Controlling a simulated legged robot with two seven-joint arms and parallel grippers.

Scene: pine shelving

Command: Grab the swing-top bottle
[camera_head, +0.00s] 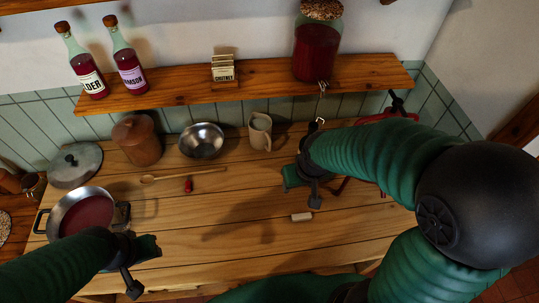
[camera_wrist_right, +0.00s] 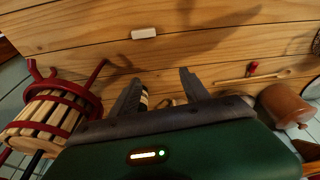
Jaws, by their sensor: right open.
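I cannot clearly make out a swing-top bottle. A pale stopper-like tip (camera_head: 320,121) shows beside my right wrist under the shelf; what is below it is hidden by my arm. My right gripper (camera_head: 292,178) is over the back of the table. In the right wrist view its two fingers (camera_wrist_right: 158,80) are apart, with a small striped thing (camera_wrist_right: 144,97) partly visible behind them that I cannot identify. Two dark red corked bottles (camera_head: 88,75) (camera_head: 129,67) stand on the shelf at left. My left gripper (camera_head: 146,249) is at lower left by a pan; its jaws are unclear.
The wooden shelf (camera_head: 180,99) also holds a red jar (camera_head: 316,50). A red-framed press (camera_wrist_right: 45,118) stands beside my right gripper.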

